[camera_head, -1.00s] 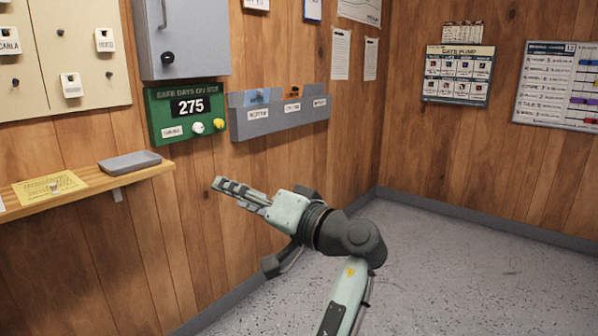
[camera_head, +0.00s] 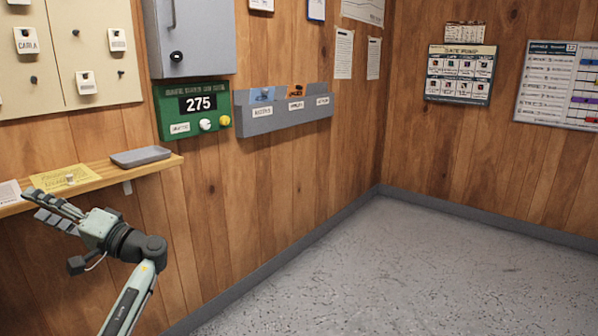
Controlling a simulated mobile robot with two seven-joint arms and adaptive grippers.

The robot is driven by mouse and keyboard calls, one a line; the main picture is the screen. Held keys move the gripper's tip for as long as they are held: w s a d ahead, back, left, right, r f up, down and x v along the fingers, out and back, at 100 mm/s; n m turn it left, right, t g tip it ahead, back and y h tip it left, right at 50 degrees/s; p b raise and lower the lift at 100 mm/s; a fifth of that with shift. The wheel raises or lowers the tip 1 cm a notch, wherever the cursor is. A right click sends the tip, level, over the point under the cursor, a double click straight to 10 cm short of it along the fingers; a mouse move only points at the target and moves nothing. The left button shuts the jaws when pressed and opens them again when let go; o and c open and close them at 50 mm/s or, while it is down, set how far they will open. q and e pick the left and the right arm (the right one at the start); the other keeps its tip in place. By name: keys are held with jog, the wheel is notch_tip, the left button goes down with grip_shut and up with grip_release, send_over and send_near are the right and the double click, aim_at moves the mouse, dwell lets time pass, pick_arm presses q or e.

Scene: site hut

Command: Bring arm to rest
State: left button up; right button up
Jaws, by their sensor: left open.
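My left arm (camera_head: 128,300) comes up from the bottom left of the head view. Its gripper (camera_head: 37,203) is open and points up and to the left, with two separate fingers and nothing between them. In the picture the fingers overlap the front edge of the wooden shelf (camera_head: 150,171) near its left part. I cannot tell whether they touch the shelf. My right gripper is not in view.
The shelf bears a grey tray (camera_head: 141,156), a yellow sheet (camera_head: 60,181) and a white paper (camera_head: 8,193). On the wall are a green counter board (camera_head: 167,129), a grey cabinet (camera_head: 205,45) and a grey file holder (camera_head: 285,118). The floor (camera_head: 370,265) is clear.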

pick_arm(q)
jog(key=s+a+r+g, duration=0.1)
jog(key=s+a+g, duration=0.1)
jog(key=a, duration=0.4)
jog(key=w+f+m+t+h, duration=0.3)
jog(key=w+f+t+h, duration=0.4)
jog(key=f, duration=0.6)
jog(key=w+d+f+m+t+h, duration=0.1)
jog(key=w+d+f+h, duration=0.4)
jog(key=d+f+h, duration=0.15)
jog(key=w+d+f+m+t+h, duration=0.1)
jog(key=w+d+f+t+h, duration=0.1)
jog(key=w+d+f+h, duration=0.45)
jog(key=s+d+f+g, duration=0.2)
jog(key=s+d+f, duration=0.3)
jog(key=s+f, duration=0.45)
jog(key=s+d+f+g, duration=0.1)
jog(key=s+d+f, duration=0.4)
jog(key=s+f, duration=0.5)
jog(key=s+d+f+g, duration=0.1)
jog(key=s+d+f, duration=0.2)
jog(key=s, duration=0.9)
jog(key=s+d+f+g+h, duration=0.1)
jog(key=s+f, duration=0.3)
jog(key=s, duration=0.9)
jog(key=shift+s+d+f+m+g, duration=0.2)
jog(key=shift+d+f+m+g, duration=0.3)
jog(key=shift+d, duration=0.4)
jog(key=shift+r, duration=0.1)
